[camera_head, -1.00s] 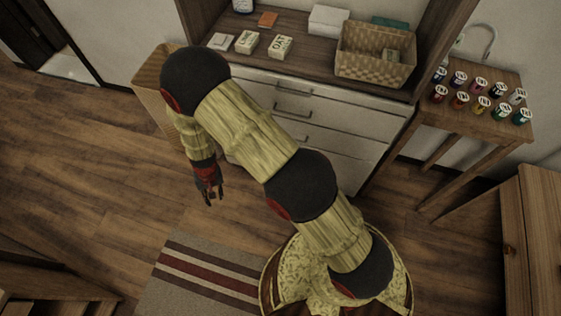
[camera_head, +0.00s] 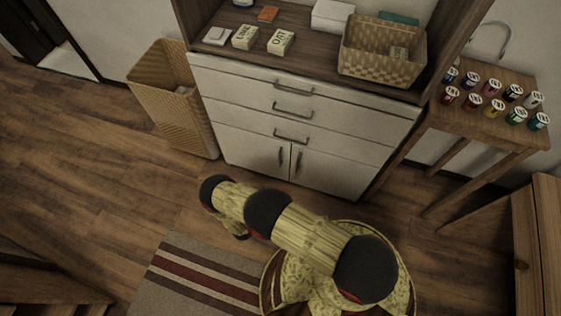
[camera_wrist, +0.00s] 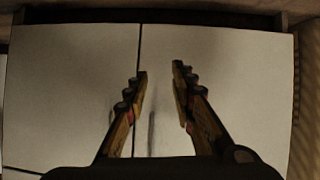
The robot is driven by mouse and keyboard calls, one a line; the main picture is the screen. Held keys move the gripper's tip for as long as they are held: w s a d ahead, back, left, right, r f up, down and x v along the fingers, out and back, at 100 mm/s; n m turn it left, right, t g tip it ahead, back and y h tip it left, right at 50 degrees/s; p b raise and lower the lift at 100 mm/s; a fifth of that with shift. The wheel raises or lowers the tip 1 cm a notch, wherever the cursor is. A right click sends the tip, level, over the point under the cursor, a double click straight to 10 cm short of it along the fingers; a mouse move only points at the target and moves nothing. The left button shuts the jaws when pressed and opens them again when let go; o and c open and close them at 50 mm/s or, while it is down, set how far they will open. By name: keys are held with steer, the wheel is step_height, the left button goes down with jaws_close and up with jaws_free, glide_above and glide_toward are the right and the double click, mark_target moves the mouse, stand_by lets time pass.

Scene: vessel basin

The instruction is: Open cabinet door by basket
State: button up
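The white cabinet has two low doors, left (camera_head: 253,151) and right (camera_head: 328,170), each with a dark upright handle near the middle seam. Both doors look shut. A tall wicker basket (camera_head: 172,98) stands on the floor against the cabinet's left side. In the wrist view, my gripper (camera_wrist: 160,70) is open and empty, its two fingers apart in front of the white door panels (camera_wrist: 235,85). The dark seam runs by one finger. A thin dark upright mark, perhaps a handle, shows between the fingers. In the head view my arm hides most of the gripper.
Three drawers (camera_head: 300,108) are above the doors. A smaller wicker basket (camera_head: 370,68) and boxes sit on the counter above. A wooden stand (camera_head: 490,130) with several small jars is at right. A striped rug (camera_head: 195,280) lies in front; floor at left is clear.

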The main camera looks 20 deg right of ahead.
steer(key=w+d+r+m+t+h, duration=0.1)
steer(key=w+d+r+t+h, duration=0.15)
steer(key=r, duration=0.45)
steer(key=w+d+r+m+t+h, duration=0.1)
steer(key=r+m+h, duration=0.15)
steer(key=r, duration=0.35)
steer(key=w+d+n+b, duration=0.1)
steer(key=w+d+b, duration=0.1)
steer(key=w+d, duration=0.3)
steer(key=shift+w+d+r+h, duration=0.15)
steer(key=shift+r+h, duration=0.05)
steer(key=shift+h, duration=0.1)
steer(key=shift+g, duration=0.25)
jaws_close()
